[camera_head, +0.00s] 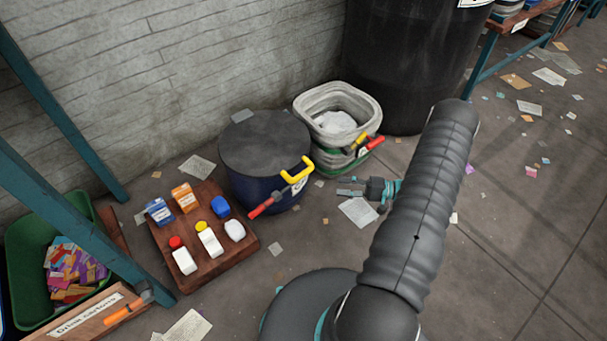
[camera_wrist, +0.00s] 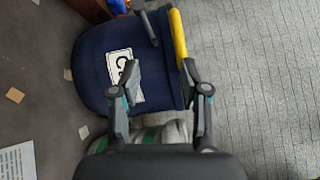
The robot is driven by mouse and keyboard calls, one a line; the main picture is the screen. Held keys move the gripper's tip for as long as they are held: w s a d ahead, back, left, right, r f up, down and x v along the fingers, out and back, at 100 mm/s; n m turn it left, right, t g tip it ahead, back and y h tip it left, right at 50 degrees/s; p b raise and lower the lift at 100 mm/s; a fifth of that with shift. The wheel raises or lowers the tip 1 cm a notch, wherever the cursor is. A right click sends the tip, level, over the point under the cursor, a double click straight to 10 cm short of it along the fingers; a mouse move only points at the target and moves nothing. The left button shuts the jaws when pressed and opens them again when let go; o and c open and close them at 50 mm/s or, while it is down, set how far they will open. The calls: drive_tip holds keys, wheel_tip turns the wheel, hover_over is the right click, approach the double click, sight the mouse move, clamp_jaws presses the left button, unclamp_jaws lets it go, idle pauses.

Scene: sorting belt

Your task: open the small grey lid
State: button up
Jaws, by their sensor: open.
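The round dark-grey lid (camera_head: 265,142) lies flat on top of a dark blue bin (camera_head: 243,190). A bent yellow handle (camera_head: 297,170) is at the lid's front right edge; it also shows in the wrist view (camera_wrist: 179,38). In the wrist view the blue bin (camera_wrist: 90,75) with its white label (camera_wrist: 124,75) lies past my fingers, and I cannot make out the lid's top there. My gripper (camera_head: 350,187) is open and empty, in front and to the right of the bin. Its two fingertips (camera_wrist: 162,75) are spread, with the right one near the lower end of the yellow handle.
A red-tipped lever (camera_head: 265,205) sticks out of the blue bin's front. A pale tub (camera_head: 312,104) with yellow and red handles stands close on the right, by a black drum (camera_head: 405,60). A wooden board (camera_head: 165,235) with small items lies left. Paper scraps litter the floor.

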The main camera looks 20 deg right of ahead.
sight(304, 173)
drive_tip(key=w+a+r, duration=0.1)
drive_tip(key=w+a, duration=0.1)
drive_tip(key=a, duration=0.2)
drive_tip(key=w+a+r+n, duration=0.1)
drive_tip(key=w+a, duration=0.1)
drive_tip(key=a, duration=0.1)
drive_tip(key=w+a+r+n+t+p, duration=0.1)
drive_tip(key=w+a, duration=0.2)
drive_tip(key=a, duration=0.1)
drive_tip(key=shift+a+y, duration=0.3)
drive_tip(key=shift+a, duration=0.05)
clamp_jaws()
